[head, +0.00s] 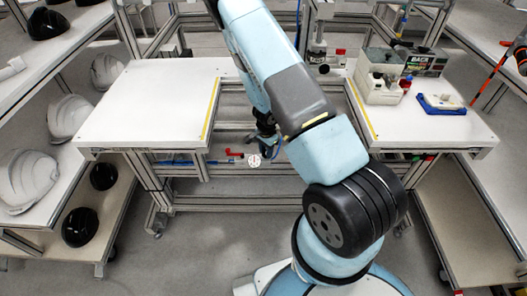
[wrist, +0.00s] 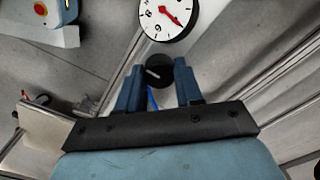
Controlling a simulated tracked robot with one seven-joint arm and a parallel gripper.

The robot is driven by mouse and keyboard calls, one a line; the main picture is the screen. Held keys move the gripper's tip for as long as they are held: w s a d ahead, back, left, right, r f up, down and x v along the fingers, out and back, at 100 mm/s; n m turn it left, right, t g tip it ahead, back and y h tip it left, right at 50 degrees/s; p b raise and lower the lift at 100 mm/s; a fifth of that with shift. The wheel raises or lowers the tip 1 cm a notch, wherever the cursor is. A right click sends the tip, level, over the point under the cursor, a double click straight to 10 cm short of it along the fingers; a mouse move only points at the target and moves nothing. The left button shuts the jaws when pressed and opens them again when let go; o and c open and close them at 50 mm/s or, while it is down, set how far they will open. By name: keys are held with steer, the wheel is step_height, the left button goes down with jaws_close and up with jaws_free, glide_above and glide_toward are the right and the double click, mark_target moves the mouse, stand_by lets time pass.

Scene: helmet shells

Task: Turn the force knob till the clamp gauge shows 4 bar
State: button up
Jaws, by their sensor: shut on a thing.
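The force knob (wrist: 158,76) is a black round knob with a white mark, seen between the two blue fingers of my gripper (wrist: 160,70) in the wrist view. My gripper is shut on it. The clamp gauge (wrist: 168,15) is a white dial with a red needle, just beyond the knob, its top cut off. In the head view the gauge (head: 253,160) is small, just below my gripper (head: 266,138); the knob is hidden there.
A red lever (head: 233,154) sits left of the gauge. White tables (head: 150,105) stand on both sides. The right one holds a grey bin (head: 380,88) and a blue tray (head: 441,106). White helmet shells (head: 28,178) lie on the left shelf. A red button (wrist: 40,8) shows at upper left.

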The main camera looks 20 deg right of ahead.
mark_target(265, 151)
steer(key=shift+w+a+r, duration=0.15)
steer(key=shift+w+a, duration=0.1)
steer(key=shift+w, duration=0.1)
steer(key=o, duration=0.8)
steer(key=shift+o, duration=1.2)
steer(key=shift+s, duration=0.1)
steer(key=shift+d, duration=0.1)
step_height(265, 151, up, 14)
steer(key=shift+f, duration=0.25)
